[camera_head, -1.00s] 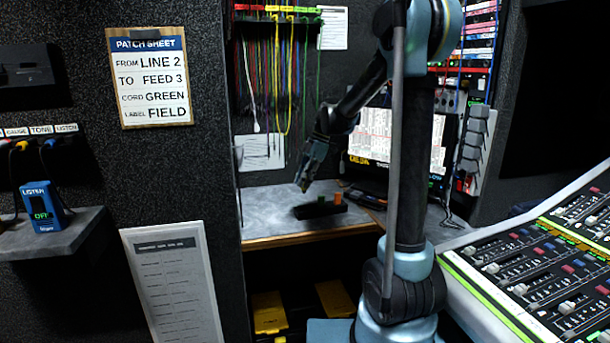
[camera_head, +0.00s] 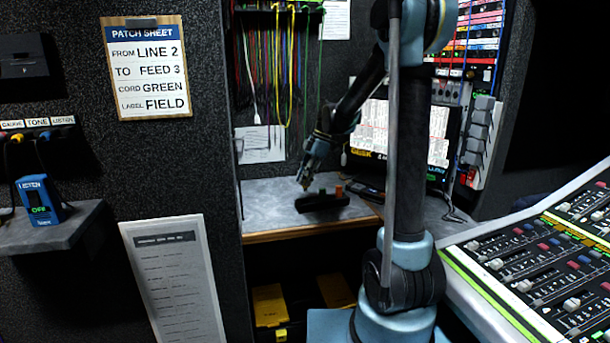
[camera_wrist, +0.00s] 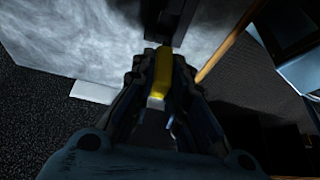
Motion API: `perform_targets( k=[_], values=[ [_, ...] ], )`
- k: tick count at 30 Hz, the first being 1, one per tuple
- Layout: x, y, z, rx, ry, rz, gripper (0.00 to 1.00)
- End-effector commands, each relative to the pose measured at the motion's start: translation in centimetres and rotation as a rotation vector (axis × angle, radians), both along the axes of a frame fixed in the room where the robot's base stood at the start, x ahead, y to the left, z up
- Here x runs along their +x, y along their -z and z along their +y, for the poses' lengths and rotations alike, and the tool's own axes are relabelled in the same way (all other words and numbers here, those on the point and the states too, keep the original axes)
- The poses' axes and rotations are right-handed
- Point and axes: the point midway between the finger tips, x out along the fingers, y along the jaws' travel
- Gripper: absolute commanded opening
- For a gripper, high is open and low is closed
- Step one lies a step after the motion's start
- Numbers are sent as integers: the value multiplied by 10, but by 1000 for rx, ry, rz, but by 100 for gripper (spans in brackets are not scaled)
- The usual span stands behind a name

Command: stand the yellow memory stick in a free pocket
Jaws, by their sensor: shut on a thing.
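The yellow memory stick (camera_wrist: 161,72) is between my gripper's fingers in the wrist view, with a pale end toward the palm. My gripper (camera_wrist: 160,88) is shut on it. In the head view my gripper (camera_head: 304,184) points down over the grey shelf, at the left part of the dark pocket block (camera_head: 322,203). An orange stick (camera_head: 339,191) stands at the right of the block. The block's dark edge shows at the top of the wrist view (camera_wrist: 172,22), close to the stick's far end. I cannot tell whether the stick touches the block or which pockets are free.
The grey shelf (camera_head: 272,208) has bare room left of the block. A monitor (camera_head: 405,132) and keyboard stand behind at the right. Coloured cords (camera_head: 280,75) hang above the shelf. A fader console (camera_head: 545,270) is at the right front.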

Motion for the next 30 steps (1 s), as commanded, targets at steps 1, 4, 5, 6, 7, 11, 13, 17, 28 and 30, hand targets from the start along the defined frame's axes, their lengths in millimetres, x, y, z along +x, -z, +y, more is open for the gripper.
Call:
perform_targets(
  k=[1, 4, 5, 6, 7, 11, 13, 17, 28, 30],
  values=[
    [0, 4, 0, 0, 0, 0, 2],
    [1, 12, 0, 0, 0, 0, 2],
    [1, 15, 0, 0, 0, 0, 2],
    [0, 17, 0, 0, 0, 0, 2],
    [0, 19, 0, 0, 0, 0, 2],
    [0, 26, 0, 0, 0, 0, 2],
    [0, 28, 0, 0, 0, 0, 2],
    [0, 31, 0, 0, 0, 0, 2],
    [0, 31, 1, 0, -1, 0, 2],
    [0, 31, 1, 0, -2, 0, 2]
  ],
)
